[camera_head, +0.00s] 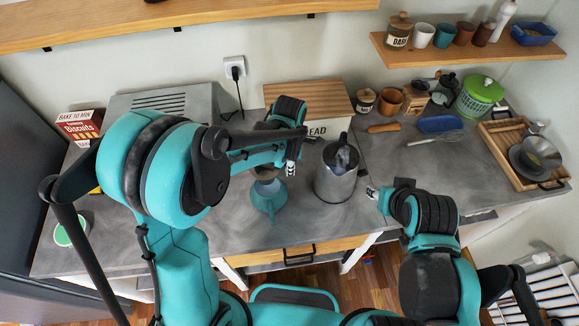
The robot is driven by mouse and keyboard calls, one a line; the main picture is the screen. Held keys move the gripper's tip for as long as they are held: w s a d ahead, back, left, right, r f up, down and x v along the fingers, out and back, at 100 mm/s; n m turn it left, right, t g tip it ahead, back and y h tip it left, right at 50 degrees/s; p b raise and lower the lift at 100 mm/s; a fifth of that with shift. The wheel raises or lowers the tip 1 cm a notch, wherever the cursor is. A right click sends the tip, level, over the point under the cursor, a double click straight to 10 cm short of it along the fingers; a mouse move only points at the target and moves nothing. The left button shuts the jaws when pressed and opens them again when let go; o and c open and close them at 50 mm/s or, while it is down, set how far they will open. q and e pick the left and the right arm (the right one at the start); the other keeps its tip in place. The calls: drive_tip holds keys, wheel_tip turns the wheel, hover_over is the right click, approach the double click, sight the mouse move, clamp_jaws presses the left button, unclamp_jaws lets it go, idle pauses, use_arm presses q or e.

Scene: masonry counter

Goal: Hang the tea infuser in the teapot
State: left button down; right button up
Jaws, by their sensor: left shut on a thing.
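A teal vessel, which looks like the teapot (268,203), stands on the grey counter in the middle of the head view, its upper part partly covered. My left gripper (268,170) is directly above or at its mouth, pointing down, shut on what appears to be the tea infuser. The infuser is mostly hidden by the gripper and wrist, and I cannot tell whether it is inside the teapot or just above it. My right gripper (373,193) is over the counter right of the metal jug, apart from the teapot; its fingers are too small to read.
A metal jug (336,184) stands close to the right of the teapot. A bread box (310,100) is behind. The counter's front edge is near the teapot.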

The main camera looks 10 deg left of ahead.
use_arm(q)
wheel_tip(320, 180, down, 11)
drive_tip(key=b, duration=0.8)
drive_tip(key=shift+w+r, duration=0.1)
drive_tip(key=shift+r, duration=0.05)
drive_tip(key=shift+b, duration=0.3)
drive_tip(key=shift+a, duration=0.2)
idle(0.3)
drive_tip(key=shift+f+b, duration=0.4)
drive_tip(key=shift+b, duration=0.1)
idle(0.3)
drive_tip(key=c, duration=1.4)
unclamp_jaws()
drive_tip(key=shift+c, duration=0.2)
drive_tip(key=shift+r, duration=0.15)
